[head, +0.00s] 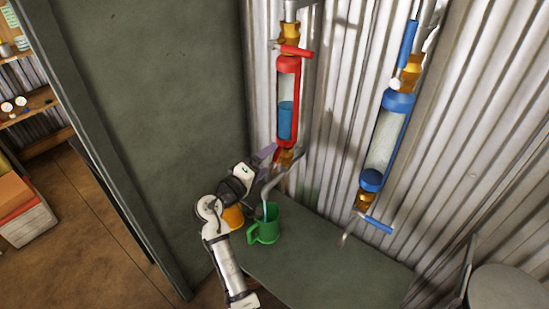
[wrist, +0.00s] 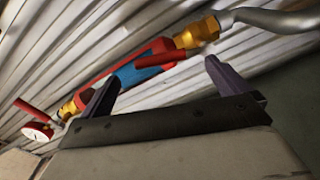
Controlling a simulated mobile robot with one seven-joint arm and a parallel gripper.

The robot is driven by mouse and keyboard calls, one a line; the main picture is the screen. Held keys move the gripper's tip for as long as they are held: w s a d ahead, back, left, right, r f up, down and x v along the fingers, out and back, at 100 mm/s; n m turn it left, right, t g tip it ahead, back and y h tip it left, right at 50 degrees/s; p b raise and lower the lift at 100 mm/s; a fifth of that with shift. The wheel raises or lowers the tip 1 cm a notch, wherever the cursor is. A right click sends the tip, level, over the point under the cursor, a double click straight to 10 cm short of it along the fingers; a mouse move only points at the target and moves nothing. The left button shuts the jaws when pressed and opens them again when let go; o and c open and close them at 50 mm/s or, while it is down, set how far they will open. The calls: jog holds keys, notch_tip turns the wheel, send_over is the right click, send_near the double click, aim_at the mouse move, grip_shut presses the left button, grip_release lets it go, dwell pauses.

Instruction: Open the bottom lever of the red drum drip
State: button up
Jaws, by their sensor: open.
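The red drum drip (head: 288,72) hangs on the corrugated wall, with blue liquid in its lower part. It also shows in the wrist view (wrist: 103,80), slanting across. Its bottom lever (wrist: 160,60) is a red bar beside the brass valve (wrist: 197,33); it lies slantwise, nearer the drum's line than the top lever (head: 296,51). In the head view my gripper hides most of the bottom lever. My gripper (wrist: 160,84) is open and empty, with the bottom lever beyond and between its fingertips. It also shows beside the lower valve in the head view (head: 270,155).
A green mug (head: 263,232) stands on the dark bench (head: 315,262) below the metal spout, with a thin pale-blue stream between them. An orange mug (head: 233,217) is partly behind my arm. A blue drum drip (head: 386,140) hangs at right. A grey panel (head: 155,110) stands left.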

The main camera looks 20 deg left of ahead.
jog(key=b+v, duration=0.1)
jog(key=v, duration=0.7)
jog(key=shift+b, duration=0.35)
jog(key=shift+w, duration=0.1)
